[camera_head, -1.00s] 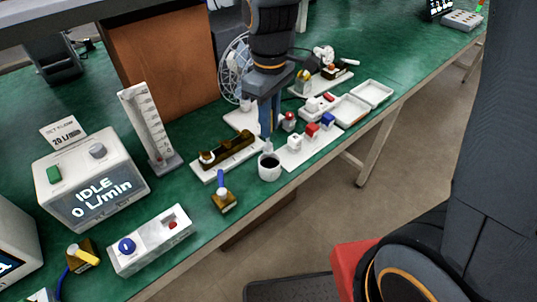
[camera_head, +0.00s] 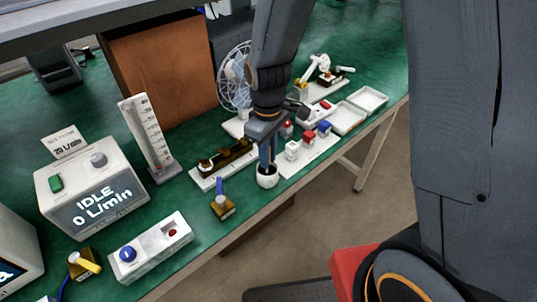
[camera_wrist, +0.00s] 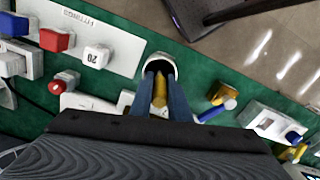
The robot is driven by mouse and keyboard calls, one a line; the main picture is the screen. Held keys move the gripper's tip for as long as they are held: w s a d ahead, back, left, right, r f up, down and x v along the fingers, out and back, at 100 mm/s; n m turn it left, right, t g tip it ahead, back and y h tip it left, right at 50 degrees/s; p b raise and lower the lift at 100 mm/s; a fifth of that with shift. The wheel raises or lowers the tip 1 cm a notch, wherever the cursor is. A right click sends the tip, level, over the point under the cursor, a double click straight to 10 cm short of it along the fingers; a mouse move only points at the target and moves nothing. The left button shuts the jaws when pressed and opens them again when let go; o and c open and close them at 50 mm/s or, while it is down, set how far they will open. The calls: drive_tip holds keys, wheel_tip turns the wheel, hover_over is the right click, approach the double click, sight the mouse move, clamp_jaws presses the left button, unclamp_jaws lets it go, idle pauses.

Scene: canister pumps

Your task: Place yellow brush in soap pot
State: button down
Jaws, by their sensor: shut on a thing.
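The soap pot (camera_head: 267,182) is a small white cup near the table's front edge; it also shows at the top middle of the wrist view (camera_wrist: 161,57). My gripper (camera_head: 266,162) points down with its blue fingertips at the pot's mouth. In the wrist view, the fingers (camera_wrist: 162,82) are shut on the yellow brush (camera_wrist: 159,92), whose yellow handle shows between them. The brush's lower end is hidden at the pot, so I cannot tell how deep it sits. In the head view the brush is hidden by the fingers.
A white-based rack with a brown part (camera_head: 222,165) stands close left of the pot. A white board with red, white and blue fittings (camera_head: 312,152) lies close right. A brass valve with a blue handle (camera_head: 222,207) is front left. The table edge is near.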

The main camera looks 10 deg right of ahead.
drive_tip(key=shift+f, duration=0.2)
drive_tip(key=c, duration=1.7)
unclamp_jaws()
drive_tip(key=shift+o, duration=0.2)
drive_tip(key=shift+r, duration=0.1)
wheel_tip(320, 180, up, 12)
drive_tip(key=shift+f+b, duration=0.1)
drive_tip(key=shift+b, duration=0.9)
drive_tip(key=s+d+f+m, duration=0.2)
drive_tip(key=s+d+m, duration=0.1)
drive_tip(key=d+m, duration=0.2)
drive_tip(key=s+d+f+m+t, duration=0.1)
drive_tip(key=s+d+f+m, duration=0.1)
drive_tip(key=s+d+m, duration=0.2)
drive_tip(key=d, duration=0.3)
drive_tip(key=shift+s+d+f+m, duration=0.25)
drive_tip(key=shift+d+f+m, duration=0.15)
